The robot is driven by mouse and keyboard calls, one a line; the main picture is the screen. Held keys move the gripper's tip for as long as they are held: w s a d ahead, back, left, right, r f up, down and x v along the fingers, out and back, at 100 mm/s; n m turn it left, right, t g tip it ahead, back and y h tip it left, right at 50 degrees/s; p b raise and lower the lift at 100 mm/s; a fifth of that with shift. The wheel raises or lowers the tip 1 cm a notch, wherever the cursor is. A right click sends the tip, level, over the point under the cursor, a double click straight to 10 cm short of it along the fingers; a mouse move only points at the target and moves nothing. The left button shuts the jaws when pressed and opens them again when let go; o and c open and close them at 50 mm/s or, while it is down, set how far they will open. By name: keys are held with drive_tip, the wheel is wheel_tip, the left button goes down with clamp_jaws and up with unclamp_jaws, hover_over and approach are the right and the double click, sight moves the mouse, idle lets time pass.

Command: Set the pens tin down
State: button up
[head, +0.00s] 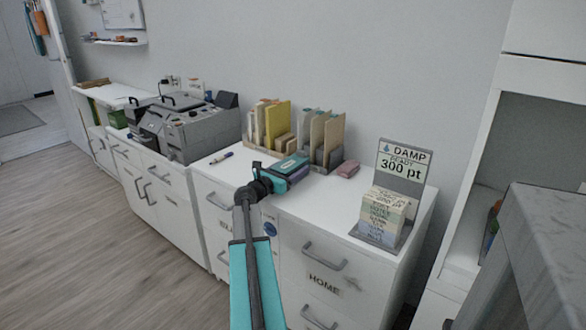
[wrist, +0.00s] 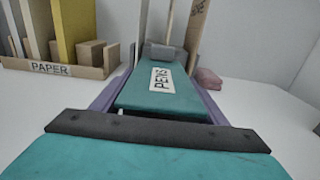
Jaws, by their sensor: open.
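The pens tin (head: 291,163) is a flat teal box with a white label on the white desk top, in front of the upright holders. In the wrist view the tin (wrist: 158,98) lies straight ahead, its PENS label facing up. My gripper (wrist: 160,68) is open, with a purple finger along each side of the tin. In the head view my gripper (head: 285,172) reaches over the desk from the front. The tin's underside is hidden, and its near end is behind the dark bar of my gripper.
A paper holder (wrist: 65,70) stands to the left, with another holder (head: 322,158) behind the tin. A pink block (head: 348,169) lies to the right. A card stand (head: 402,165) is farther right. A pen (head: 221,158) lies left on clear desk top. A grey machine (head: 190,128) stands beyond.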

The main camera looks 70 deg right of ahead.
drive_tip(key=shift+r, duration=0.15)
drive_tip(key=shift+p+v, duration=0.5)
drive_tip(key=shift+v, duration=5.5)
